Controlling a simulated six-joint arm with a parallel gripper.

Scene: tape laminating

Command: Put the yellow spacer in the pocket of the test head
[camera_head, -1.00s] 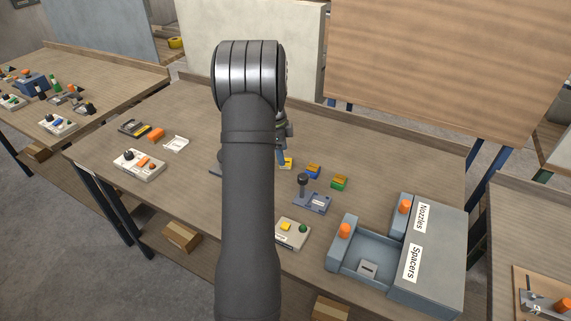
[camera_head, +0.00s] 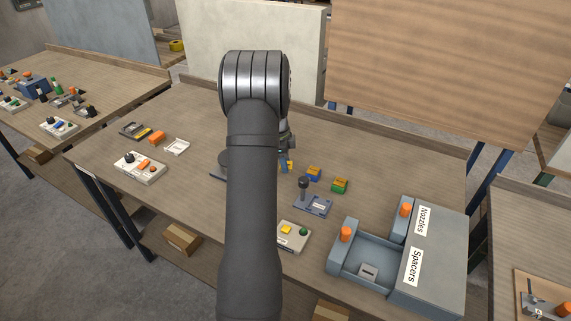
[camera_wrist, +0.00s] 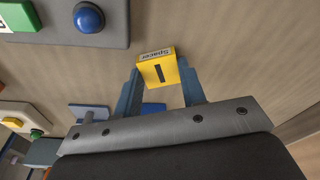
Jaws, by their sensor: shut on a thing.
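The yellow spacer (camera_wrist: 157,68) is a small block with a dark slot on one face and the label "Spacer". In the wrist view it sits between the two blue fingers of my gripper (camera_wrist: 160,83), which is shut on it. In the head view, only a small part of the spacer (camera_head: 290,166) shows beside my arm, and the fingers are mostly hidden. A blue-grey fixture (camera_head: 318,205) with a black-knobbed post stands just right of my gripper.
A blue block (camera_head: 314,174) and a green block (camera_head: 340,186) lie right of my gripper. A button box (camera_head: 292,236) is near the front edge. A grey panel (camera_wrist: 70,25) with a blue knob is upper left in the wrist view.

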